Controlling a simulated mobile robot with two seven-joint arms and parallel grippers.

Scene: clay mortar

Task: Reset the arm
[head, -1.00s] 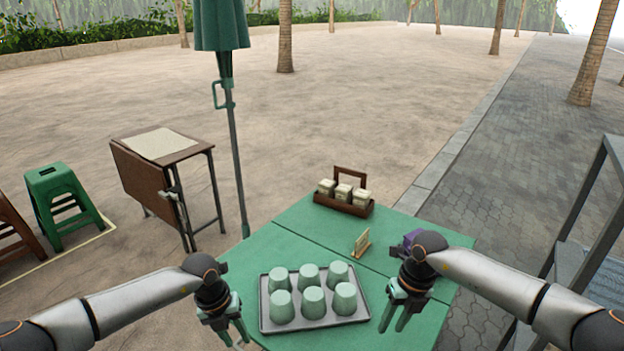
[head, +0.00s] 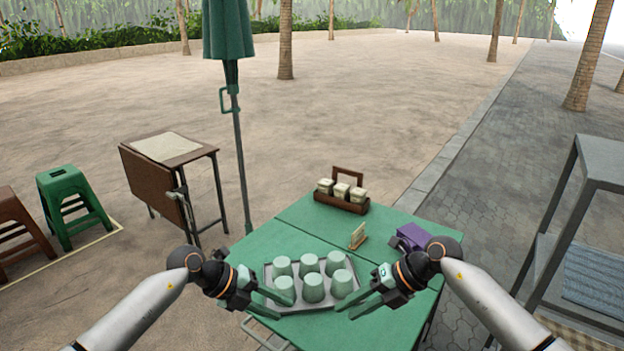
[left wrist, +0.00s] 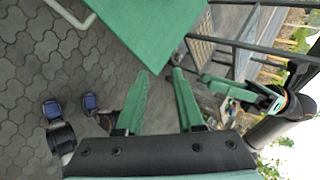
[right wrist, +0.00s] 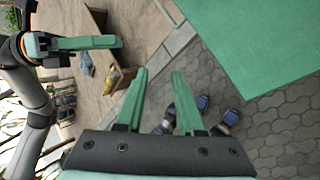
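My left gripper (head: 262,303) is open and empty at the front left of the green table, with its fingers pointing inward to the right. Its two green fingers stand apart in the left wrist view (left wrist: 160,90). My right gripper (head: 362,300) is open and empty at the front right, with its fingers pointing inward to the left. Its fingers also stand apart in the right wrist view (right wrist: 160,90). A grey tray (head: 318,306) with several upside-down green cups (head: 313,288) lies on the table between and behind the grippers. The gripper fingers overlap the tray's near corners in the head view.
The green table (head: 290,238) carries a wooden caddy with jars (head: 342,203), a small wooden stand (head: 358,236) and a purple box (head: 411,238). A closed green umbrella (head: 228,30) stands behind left. A grey metal rack (head: 600,165) stands at the right.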

